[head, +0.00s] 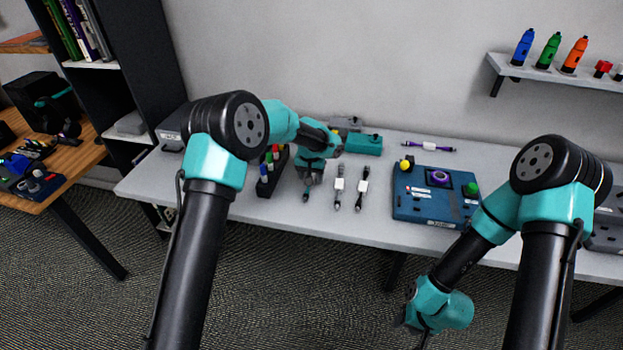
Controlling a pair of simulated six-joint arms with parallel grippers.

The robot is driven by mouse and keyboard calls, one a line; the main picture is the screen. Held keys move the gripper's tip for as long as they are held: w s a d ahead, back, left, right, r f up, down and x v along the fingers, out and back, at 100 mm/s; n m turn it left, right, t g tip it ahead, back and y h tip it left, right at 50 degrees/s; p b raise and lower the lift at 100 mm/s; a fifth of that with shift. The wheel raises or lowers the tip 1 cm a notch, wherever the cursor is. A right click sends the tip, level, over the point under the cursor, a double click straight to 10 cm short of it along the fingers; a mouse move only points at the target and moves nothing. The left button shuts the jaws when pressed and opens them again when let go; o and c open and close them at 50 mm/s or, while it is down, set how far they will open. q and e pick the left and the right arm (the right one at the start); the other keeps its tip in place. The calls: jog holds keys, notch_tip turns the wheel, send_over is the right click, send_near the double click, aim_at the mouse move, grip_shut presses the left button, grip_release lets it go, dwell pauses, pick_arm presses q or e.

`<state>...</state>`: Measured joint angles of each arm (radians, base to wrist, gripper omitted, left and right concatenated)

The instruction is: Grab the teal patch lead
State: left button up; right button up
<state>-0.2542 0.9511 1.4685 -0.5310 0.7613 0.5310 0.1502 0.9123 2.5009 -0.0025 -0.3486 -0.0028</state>
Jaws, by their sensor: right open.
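A short lead end with a teal-looking tip (306,196) shows on the table just below my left gripper (308,179). It may be the teal patch lead; the rest of it is hidden behind the gripper. My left gripper points down over it, and I cannot tell whether its fingers are apart or closed on it. To its right lie a grey lead (338,192) and a black lead (362,190), each with a white label. A purple lead (426,146) lies farther back. My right gripper (412,330) is open, low in front of the table, away from the leads.
A dark rack with coloured pegs (265,184) stands left of the leads. A teal box (362,144) is behind them. A blue panel (428,210) with coloured knobs stands to the right. Bottles stand on a wall shelf (540,74). The grey table (300,222) is clear at its front.

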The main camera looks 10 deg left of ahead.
pick_arm(q)
jog(key=shift+f, duration=0.3)
jog(key=c, duration=1)
jog(key=shift+c, duration=0.2)
jog(key=shift+r, duration=0.5)
notch_tip(320, 180, up, 3)
jog(key=shift+f, duration=0.15)
jog(key=s, duration=0.5)
jog(key=s+d+r, duration=0.1)
jog(key=s, duration=0.4)
jog(key=s+d, duration=0.1)
jog(key=s, duration=0.4)
jog(key=shift+s+r, duration=0.15)
jog(key=shift+s, duration=0.25)
